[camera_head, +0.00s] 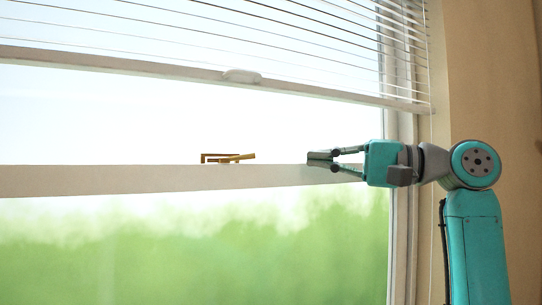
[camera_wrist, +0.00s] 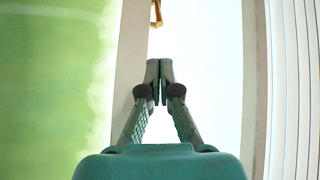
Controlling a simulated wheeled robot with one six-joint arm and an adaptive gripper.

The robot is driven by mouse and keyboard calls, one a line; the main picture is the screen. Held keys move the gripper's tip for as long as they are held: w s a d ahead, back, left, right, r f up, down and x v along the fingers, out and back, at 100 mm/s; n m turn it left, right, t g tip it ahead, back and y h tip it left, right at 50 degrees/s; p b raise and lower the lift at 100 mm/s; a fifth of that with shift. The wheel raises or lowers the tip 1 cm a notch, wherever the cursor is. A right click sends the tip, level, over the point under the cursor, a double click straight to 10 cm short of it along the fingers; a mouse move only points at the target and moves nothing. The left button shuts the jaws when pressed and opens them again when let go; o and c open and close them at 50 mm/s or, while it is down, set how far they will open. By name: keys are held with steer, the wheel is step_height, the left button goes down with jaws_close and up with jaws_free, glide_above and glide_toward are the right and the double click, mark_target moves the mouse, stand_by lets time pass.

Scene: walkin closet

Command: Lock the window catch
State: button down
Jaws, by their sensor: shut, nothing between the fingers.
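The brass window catch (camera_head: 228,158) sits on top of the white horizontal window rail (camera_head: 130,180), left of the middle in the head view. Its lever points to the right and tilts slightly up. In the wrist view the catch (camera_wrist: 156,14) shows only partly, cut off at the top edge beyond my fingertips. My gripper (camera_head: 320,158) is to the right of the catch, at about the rail's height, with its fingers pointing left. Its fingers are shut with nothing between them, as the wrist view (camera_wrist: 160,72) also shows. A clear gap separates the fingertips from the catch.
A white blind (camera_head: 200,70) hangs above the catch, its bottom bar well over the rail. The window frame (camera_head: 402,230) and a beige wall (camera_head: 490,70) stand at the right, behind my arm. The space along the rail between gripper and catch is free.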

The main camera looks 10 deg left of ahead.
steer(key=shift+w, duration=0.1)
steer(key=shift+a, duration=0.1)
glide_toward(233, 158)
steer(key=w+a, duration=0.2)
steer(key=w+a+r, duration=0.1)
steer(key=w+a, duration=0.1)
steer(key=w, duration=0.1)
steer(key=shift+a+r, duration=0.2)
stand_by(0.4)
steer(key=shift+s+a+t, duration=0.1)
steer(key=shift+s+t, duration=0.1)
steer(key=shift+t, duration=0.1)
